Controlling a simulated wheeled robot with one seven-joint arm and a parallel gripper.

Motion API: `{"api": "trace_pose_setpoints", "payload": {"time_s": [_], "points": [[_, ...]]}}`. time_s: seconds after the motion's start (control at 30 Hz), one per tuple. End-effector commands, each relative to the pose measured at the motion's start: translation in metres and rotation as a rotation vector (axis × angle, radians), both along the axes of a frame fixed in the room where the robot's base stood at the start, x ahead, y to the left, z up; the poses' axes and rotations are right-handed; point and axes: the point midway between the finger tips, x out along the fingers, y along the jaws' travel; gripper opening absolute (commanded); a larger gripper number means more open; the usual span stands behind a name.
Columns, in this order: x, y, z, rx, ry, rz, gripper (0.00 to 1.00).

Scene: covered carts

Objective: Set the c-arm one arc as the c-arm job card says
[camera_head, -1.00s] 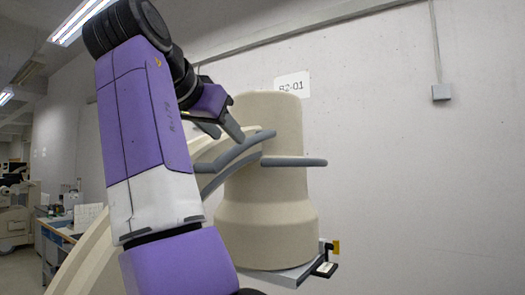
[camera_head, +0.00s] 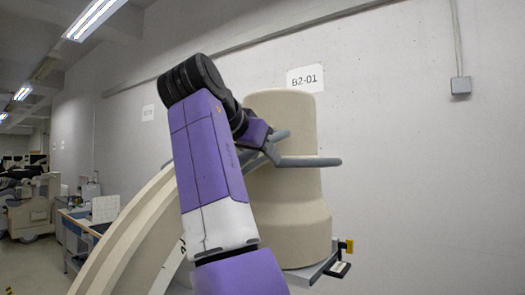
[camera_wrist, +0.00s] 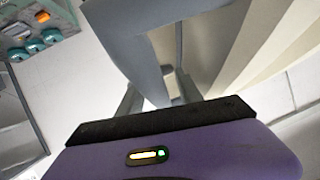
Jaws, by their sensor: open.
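The c-arm shows in the head view as a broad cream arc (camera_head: 131,232) curving up behind my arm, with a large cream cylindrical housing (camera_head: 288,218) at its upper end. A grey handle bar (camera_head: 312,162) runs around the housing. My gripper (camera_head: 272,153) is at the left part of this handle, overlapping it in the picture. In the wrist view my open gripper (camera_wrist: 158,93) has a grey bar (camera_wrist: 128,28) close in front of its fingers. I cannot tell whether they touch. My arm hides part of the arc. No job card is readable.
A wall sign (camera_head: 305,78) reads B2-01. A grey ledge with a yellow tab (camera_head: 349,246) sticks out below the housing. A cart (camera_head: 33,207) and a workbench (camera_head: 75,232) stand at the far left.

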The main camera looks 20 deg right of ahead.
Motion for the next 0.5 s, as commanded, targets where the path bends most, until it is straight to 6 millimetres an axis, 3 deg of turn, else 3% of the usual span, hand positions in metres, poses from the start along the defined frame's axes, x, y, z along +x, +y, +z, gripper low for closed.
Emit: {"api": "trace_pose_setpoints", "payload": {"time_s": [0.33, 0.5], "points": [[0.0021, -0.0022, -0.0017, 0.0, 0.0, 0.0, 0.42], [0.002, -0.0022, -0.0017, 0.0, 0.0, 0.0, 0.09]]}}
